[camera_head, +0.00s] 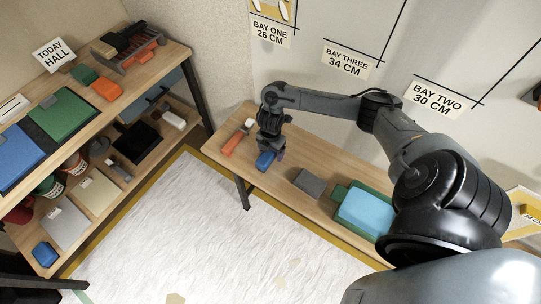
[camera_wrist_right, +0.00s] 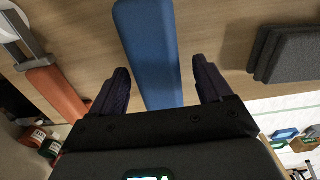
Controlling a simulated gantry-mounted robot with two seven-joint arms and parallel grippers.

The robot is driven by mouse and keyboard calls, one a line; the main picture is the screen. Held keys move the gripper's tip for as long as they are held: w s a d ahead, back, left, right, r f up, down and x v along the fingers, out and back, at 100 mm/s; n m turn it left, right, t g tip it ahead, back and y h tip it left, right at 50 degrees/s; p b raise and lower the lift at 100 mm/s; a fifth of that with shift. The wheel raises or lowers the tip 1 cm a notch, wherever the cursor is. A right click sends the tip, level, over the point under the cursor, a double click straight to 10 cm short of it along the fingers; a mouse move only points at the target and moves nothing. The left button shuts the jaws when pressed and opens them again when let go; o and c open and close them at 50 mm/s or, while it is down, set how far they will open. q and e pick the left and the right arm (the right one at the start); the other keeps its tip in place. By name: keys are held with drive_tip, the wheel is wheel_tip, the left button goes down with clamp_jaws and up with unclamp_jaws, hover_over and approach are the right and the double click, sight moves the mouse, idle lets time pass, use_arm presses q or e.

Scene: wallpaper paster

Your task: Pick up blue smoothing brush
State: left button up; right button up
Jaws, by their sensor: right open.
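The blue smoothing brush (camera_head: 265,161) lies on the wooden bench by the wall in the head view. In the right wrist view the brush (camera_wrist_right: 150,50) runs lengthwise between the two fingers. My right gripper (camera_head: 271,146) is directly over the brush, pointing down. Its fingers (camera_wrist_right: 160,88) are open, one on each side of the blue body, with a gap visible on both sides. The fingers hold nothing. My left gripper is not in view.
An orange-handled tool (camera_head: 234,142) lies left of the brush on the bench (camera_head: 325,201). A dark grey block (camera_head: 309,183) and a light blue pad on a green tray (camera_head: 366,212) lie to the right. A loaded shelf (camera_head: 170,58) stands at left.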

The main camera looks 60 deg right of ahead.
drive_tip(key=shift+f+b, duration=0.4)
drive_tip(key=shift+f, duration=1.15)
drive_tip(key=shift+c, duration=0.4)
drive_tip(key=shift+r, duration=0.1)
drive_tip(key=c, duration=1.2)
